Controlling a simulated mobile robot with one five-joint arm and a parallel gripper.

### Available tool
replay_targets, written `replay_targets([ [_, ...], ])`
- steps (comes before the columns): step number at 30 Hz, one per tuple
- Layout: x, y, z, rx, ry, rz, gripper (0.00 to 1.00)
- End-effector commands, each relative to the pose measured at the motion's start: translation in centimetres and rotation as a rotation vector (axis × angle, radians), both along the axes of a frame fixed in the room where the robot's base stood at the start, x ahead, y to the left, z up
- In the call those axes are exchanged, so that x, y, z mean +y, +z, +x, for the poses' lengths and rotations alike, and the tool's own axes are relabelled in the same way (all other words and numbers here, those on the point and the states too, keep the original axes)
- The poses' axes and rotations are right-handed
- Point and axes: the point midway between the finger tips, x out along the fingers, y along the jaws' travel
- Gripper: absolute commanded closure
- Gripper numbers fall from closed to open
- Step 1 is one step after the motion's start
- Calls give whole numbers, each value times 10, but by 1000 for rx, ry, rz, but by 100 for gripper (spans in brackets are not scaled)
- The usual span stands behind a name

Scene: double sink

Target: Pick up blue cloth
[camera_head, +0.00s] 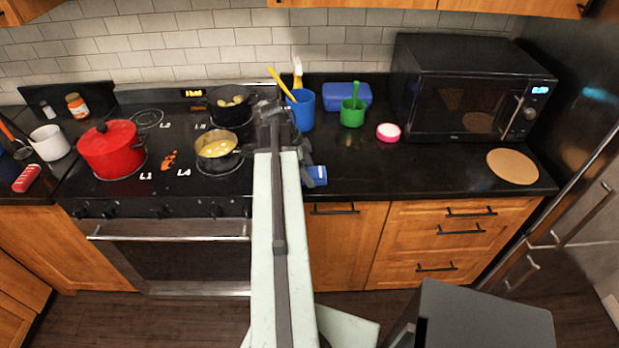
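A small blue patch (317,174), which looks like the blue cloth, lies at the front edge of the black counter, just right of the stove. My arm reaches forward over the counter's front edge. My gripper (307,170) is beside the blue patch, on its left, with grey finger parts showing close to it. My arm hides part of the gripper, so I cannot tell whether it is open or shut, or whether it touches the cloth.
A blue cup (301,112), green cup (352,113), blue box (350,92) and pink-rimmed white item (388,132) stand behind. A microwave (465,90) and round tan board (513,166) are right. The stove (165,150) holds a red pot (112,152) and two open pans.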

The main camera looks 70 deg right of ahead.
Motion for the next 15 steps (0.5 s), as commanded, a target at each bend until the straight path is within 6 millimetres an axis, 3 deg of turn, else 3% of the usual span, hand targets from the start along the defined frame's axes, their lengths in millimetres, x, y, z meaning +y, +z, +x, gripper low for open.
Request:
replay_targets([
  [1,0,0,0,0,0,0,45],
  [5,0,0,0,0,0,0,81],
  [15,0,8,1,0,1,0,81],
])
